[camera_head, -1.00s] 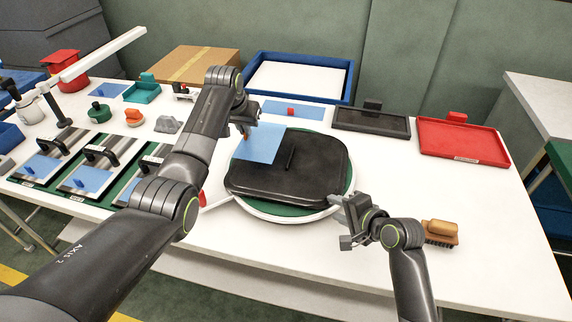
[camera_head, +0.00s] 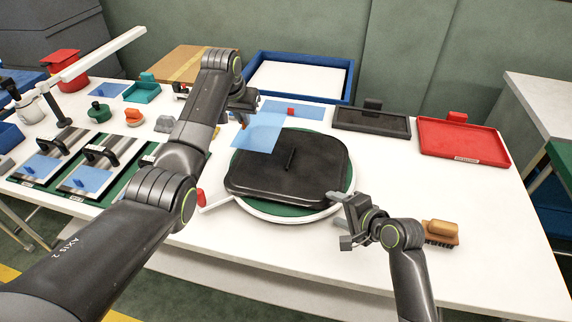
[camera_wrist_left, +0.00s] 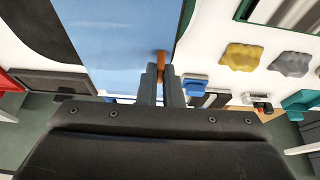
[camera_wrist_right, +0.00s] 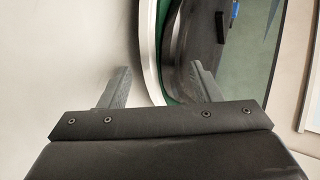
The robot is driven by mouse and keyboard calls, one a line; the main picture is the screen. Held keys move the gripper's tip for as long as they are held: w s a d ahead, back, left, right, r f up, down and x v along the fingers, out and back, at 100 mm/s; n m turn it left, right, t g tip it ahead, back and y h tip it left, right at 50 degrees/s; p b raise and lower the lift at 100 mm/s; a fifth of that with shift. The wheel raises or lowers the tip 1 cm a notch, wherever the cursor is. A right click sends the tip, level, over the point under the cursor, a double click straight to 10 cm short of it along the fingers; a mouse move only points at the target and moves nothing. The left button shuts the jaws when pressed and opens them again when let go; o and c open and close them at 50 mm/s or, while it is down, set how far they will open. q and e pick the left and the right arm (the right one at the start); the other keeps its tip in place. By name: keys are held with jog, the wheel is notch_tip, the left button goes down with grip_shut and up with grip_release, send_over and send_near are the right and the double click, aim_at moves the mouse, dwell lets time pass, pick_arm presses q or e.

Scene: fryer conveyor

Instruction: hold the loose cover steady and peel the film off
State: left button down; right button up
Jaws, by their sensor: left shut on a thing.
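The loose cover (camera_head: 310,170) is a black rounded-square lid with a raised bar handle, lying on a round green stand with a white rim (camera_head: 270,214). The blue film (camera_head: 262,134) hangs over the cover's far left corner and fills much of the left wrist view (camera_wrist_left: 115,40). My left gripper (camera_head: 243,120) is shut on the film's orange tab (camera_wrist_left: 161,62). Whether the film still touches the cover is unclear.
A wooden brush (camera_head: 440,233) lies right of my right gripper. A black tray (camera_head: 370,122), a red tray (camera_head: 462,140) and a blue-rimmed bin (camera_head: 345,72) stand behind. Metal plates with blue film (camera_head: 90,180) lie at left.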

jog(key=shift+r, duration=0.1)
jog(key=v, duration=1.2)
jog(key=shift+s, duration=0.1)
